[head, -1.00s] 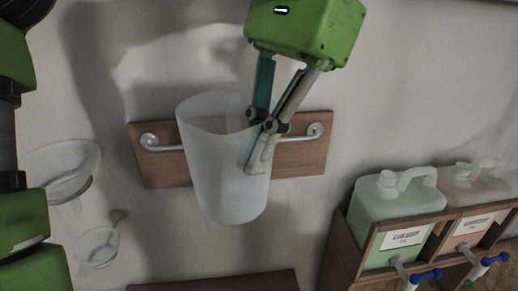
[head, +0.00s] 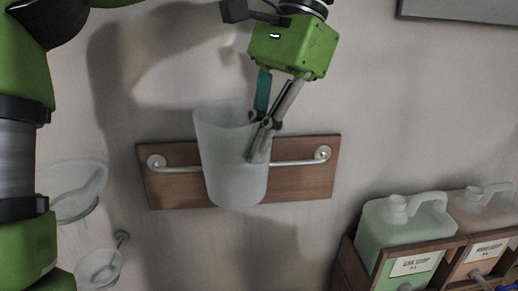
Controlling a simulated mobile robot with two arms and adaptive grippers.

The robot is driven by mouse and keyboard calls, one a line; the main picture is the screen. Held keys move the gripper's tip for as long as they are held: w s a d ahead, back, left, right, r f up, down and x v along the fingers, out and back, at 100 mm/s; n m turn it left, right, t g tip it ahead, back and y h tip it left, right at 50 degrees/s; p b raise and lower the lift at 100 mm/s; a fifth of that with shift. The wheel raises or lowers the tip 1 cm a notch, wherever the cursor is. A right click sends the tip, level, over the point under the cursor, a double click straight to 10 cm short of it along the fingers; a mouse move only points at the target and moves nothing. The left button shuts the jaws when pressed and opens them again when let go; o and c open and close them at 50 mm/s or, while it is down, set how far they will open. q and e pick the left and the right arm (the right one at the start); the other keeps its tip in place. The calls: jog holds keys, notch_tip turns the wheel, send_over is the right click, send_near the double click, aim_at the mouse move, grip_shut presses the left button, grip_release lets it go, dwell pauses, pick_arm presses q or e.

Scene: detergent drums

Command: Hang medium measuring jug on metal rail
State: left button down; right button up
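The medium measuring jug (head: 225,172) is a frosted, translucent, tapered vessel, upright with its mouth up. It stands in front of the metal rail (head: 291,162), a pale bar on a brown wooden board on the wall, and covers the rail's middle. My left gripper (head: 259,152) comes from above, its fingers closed together at the right side of the jug, with the jug held between them. The jug's handle is not clear behind the fingers. I cannot tell whether the jug touches the rail. My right gripper is not in view.
A larger clear jug (head: 75,190) and a smaller one (head: 98,268) hang on the wall at the left, partly behind my arm. A green detergent drum (head: 385,238) and an orange one (head: 474,220) stand in a wooden rack (head: 350,262) at lower right.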

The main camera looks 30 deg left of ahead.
aim_at(257, 179)
pick_arm(q)
jog(key=shift+s+f+b, duration=0.1)
jog(key=shift+f+b, duration=1.45)
jog(key=shift+f, duration=1.4)
jog(key=shift+f+b, duration=1.3)
jog(key=shift+f, duration=1.05)
jog(key=c, duration=2.2)
grip_release()
